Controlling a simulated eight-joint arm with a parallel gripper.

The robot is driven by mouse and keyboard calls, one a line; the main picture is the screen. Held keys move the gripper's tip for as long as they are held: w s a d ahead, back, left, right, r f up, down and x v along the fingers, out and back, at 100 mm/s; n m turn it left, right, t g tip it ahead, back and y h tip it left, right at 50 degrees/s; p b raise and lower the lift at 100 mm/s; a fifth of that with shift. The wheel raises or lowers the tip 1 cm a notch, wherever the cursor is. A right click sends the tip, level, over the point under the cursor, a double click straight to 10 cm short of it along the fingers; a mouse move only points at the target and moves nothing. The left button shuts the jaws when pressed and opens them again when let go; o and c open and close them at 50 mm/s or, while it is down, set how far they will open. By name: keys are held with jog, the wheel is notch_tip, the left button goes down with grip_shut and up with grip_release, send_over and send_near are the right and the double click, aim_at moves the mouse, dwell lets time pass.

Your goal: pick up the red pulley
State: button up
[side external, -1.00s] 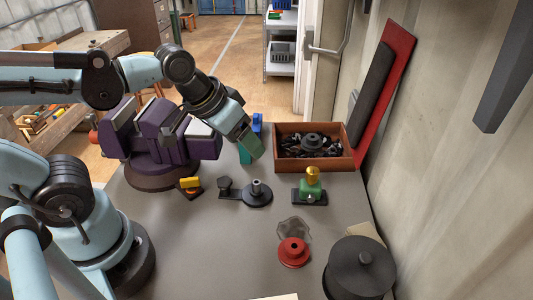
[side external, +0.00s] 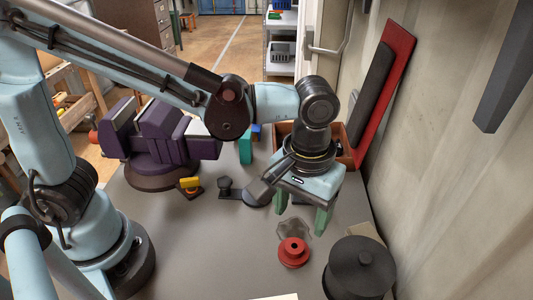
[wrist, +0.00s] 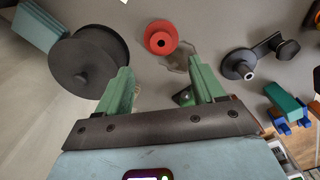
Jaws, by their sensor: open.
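The red pulley (side external: 293,252) sits on the grey table near the front right, beside a grey translucent piece. It also shows in the wrist view (wrist: 161,37), at the top, beyond my fingertips. My gripper (side external: 300,220) hangs over the table with its green fingers pointing down and apart. It is behind the pulley in the side view and does not touch it. In the wrist view my gripper (wrist: 160,75) is open, with nothing held between its fingers.
A large black spool (side external: 358,268) stands right of the pulley and is near one finger in the wrist view (wrist: 89,62). A purple vise (side external: 160,135) is at the back left. A wooden tray (side external: 283,130) is partly hidden behind my arm. Bare table lies left of the pulley.

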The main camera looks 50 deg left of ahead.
aim_at(295, 241)
jog(key=shift+s+a+f, duration=0.1)
jog(key=shift+s+f, duration=0.05)
jog(key=shift+f, duration=4.25)
grip_shut()
